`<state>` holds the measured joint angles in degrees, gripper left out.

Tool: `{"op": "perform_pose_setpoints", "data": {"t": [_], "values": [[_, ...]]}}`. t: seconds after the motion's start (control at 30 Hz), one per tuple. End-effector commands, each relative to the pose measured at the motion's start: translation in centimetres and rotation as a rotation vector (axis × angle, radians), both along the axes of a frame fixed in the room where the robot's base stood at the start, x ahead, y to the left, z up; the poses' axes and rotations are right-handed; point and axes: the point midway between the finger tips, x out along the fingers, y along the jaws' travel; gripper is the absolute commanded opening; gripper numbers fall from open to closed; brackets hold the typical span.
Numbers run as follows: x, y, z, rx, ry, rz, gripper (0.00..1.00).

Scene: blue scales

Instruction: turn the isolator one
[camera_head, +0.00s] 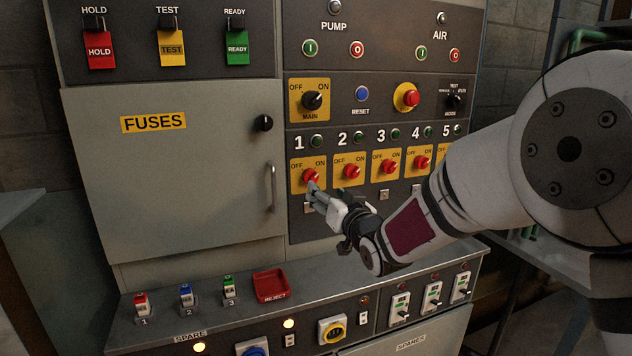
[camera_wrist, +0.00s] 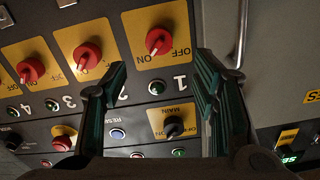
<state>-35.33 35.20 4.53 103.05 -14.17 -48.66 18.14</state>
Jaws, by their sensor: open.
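Isolator one is a red rotary knob (camera_head: 310,175) on a yellow OFF/ON plate, under the number 1 on the dark panel. My gripper (camera_head: 313,192) is just in front of it and slightly below in the head view, partly covering the plate's lower edge. In the wrist view, which is turned upside down, the isolator one knob (camera_wrist: 159,41) lies ahead, between the lines of the two open fingers (camera_wrist: 162,62). The fingers are apart with nothing between them. I cannot tell whether a fingertip touches the knob or plate.
Similar red isolators, such as isolator two (camera_head: 351,171), stand in a row to the right. The black MAIN switch (camera_head: 312,100) is above. The grey FUSES door (camera_head: 180,190) with its handle (camera_head: 271,187) is left. A sloping console (camera_head: 215,317) juts out below.

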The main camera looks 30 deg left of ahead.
Motion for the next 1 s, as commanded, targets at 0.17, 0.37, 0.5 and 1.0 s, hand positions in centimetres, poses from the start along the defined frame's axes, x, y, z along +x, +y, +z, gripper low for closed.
{"op": "perform_pose_setpoints", "data": {"t": [0.17, 0.37, 0.5, 1.0], "values": [[2.2, 2.6, -0.1, -0.001, -0.001, 0.0, 0.54], [4.4, 5.1, -0.1, -0.001, -0.001, -0.001, 0.54], [5.6, 6.4, -0.1, -0.002, -0.001, -0.002, 0.54], [6.6, 7.6, 0.0, -0.002, 0.001, -0.002, 0.54]]}}
